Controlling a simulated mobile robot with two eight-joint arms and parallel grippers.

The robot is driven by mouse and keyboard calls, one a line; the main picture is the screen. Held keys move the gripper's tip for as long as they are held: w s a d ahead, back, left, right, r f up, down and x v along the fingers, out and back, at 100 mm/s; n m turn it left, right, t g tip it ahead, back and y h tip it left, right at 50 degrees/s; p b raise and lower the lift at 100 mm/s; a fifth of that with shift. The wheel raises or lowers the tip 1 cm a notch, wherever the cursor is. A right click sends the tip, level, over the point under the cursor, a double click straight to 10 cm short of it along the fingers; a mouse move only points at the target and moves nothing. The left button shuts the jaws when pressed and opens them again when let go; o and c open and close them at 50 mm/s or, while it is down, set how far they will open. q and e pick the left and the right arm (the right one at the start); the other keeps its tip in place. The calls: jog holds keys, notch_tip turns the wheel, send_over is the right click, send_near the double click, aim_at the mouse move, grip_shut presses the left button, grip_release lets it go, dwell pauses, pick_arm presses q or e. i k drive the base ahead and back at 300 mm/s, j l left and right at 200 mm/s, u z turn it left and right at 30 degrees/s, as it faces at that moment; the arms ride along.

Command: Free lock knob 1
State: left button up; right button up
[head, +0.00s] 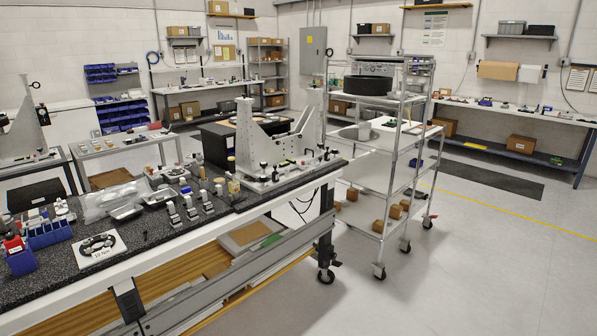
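The mirror fixture (284,143), a light metal base with upright triangular plates, stands on the far right end of the dark speckled workbench (150,243). Small dark knobs show around it: a pair at its front (264,168), one at its left (231,160) and one at its right (327,153). They are too small for me to tell which is lock knob 1, or whether any is locked. Neither my left nor my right gripper is in view.
Clamps (190,208), clear bags (108,202), blue bins (48,232) and a white card (97,247) lie on the bench. A wheeled wire cart (385,150) stands close to the bench's right end. Floor (480,260) at the right is clear.

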aim_at(263, 179)
jog(key=i, duration=1.65)
